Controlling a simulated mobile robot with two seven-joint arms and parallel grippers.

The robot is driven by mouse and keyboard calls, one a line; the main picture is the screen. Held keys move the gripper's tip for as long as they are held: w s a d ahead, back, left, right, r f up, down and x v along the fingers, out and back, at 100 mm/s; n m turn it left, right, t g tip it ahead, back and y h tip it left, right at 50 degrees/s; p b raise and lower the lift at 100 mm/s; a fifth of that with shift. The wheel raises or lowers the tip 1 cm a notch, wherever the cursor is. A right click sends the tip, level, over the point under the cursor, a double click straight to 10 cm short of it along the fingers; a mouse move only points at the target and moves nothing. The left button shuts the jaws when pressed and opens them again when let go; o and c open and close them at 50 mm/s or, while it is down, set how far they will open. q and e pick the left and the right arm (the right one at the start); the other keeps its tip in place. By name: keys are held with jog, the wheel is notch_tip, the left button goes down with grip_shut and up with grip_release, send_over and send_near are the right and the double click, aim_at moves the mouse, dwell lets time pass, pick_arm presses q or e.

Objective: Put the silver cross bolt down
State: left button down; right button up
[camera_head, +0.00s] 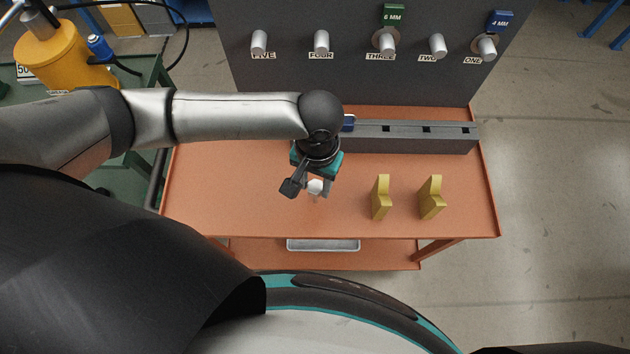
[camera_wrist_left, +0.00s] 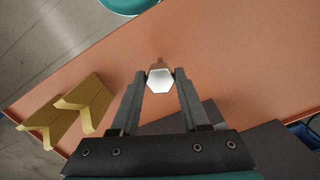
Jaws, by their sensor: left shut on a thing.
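The silver cross bolt shows a bright hexagonal head in the left wrist view (camera_wrist_left: 160,80), between the two fingertips of my left gripper (camera_wrist_left: 161,77). In the head view the bolt (camera_head: 315,187) is a small pale shape at the fingers of my left gripper (camera_head: 308,188). The gripper is shut on it, over the front middle of the orange table (camera_head: 230,190). The bolt's lower part is mostly hidden, and I cannot tell whether it touches the table. My right gripper is not in view.
Two brass V-shaped holders (camera_head: 381,198) (camera_head: 432,198) stand right of the gripper. A dark grey rail (camera_head: 415,138) with square holes lies behind. A grey panel (camera_head: 350,80) with labelled pegs rises at the back. The table's left part is clear.

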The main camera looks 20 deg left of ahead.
pick_arm(q)
jog(key=shift+c, duration=2)
grip_release()
jog(key=shift+f, duration=0.1)
notch_tip(320, 180, up, 12)
jog(key=p, duration=0.3)
jog(key=shift+w, duration=0.3)
jog(key=shift+d, duration=0.1)
